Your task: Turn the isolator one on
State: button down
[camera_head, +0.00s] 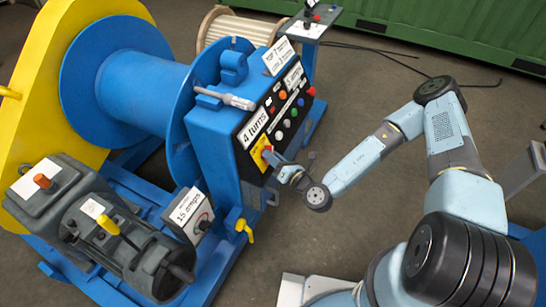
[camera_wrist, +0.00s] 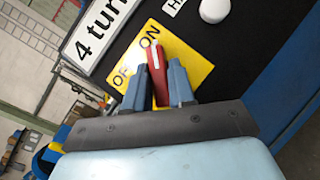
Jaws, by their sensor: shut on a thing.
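The isolator is a red handle (camera_wrist: 156,72) on a yellow plate (camera_wrist: 188,65) marked OFF and ON. The plate also shows in the head view (camera_head: 258,157), low on the black front panel of the blue box, by the "4 turns" label. In the wrist view the handle's white-marked tip lies just below the ON letters, and the handle hides the end of OFF. My gripper (camera_wrist: 155,83) is shut on the handle, one blue-grey finger on each side. In the head view my gripper (camera_head: 271,157) reaches the panel from the right, hiding most of the handle.
The black panel (camera_head: 283,108) carries several coloured buttons above the plate. A white knob (camera_wrist: 214,10) lies close by in the wrist view. A blue drum (camera_head: 145,90) and a grey motor (camera_head: 125,235) stand left. A yellow tap (camera_head: 244,230) sticks out below.

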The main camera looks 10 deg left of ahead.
jog(key=shift+w+m+t, duration=0.15)
jog(key=shift+m+t, duration=0.15)
jog(key=c, duration=1)
grip_release()
jog(key=shift+c, duration=0.2)
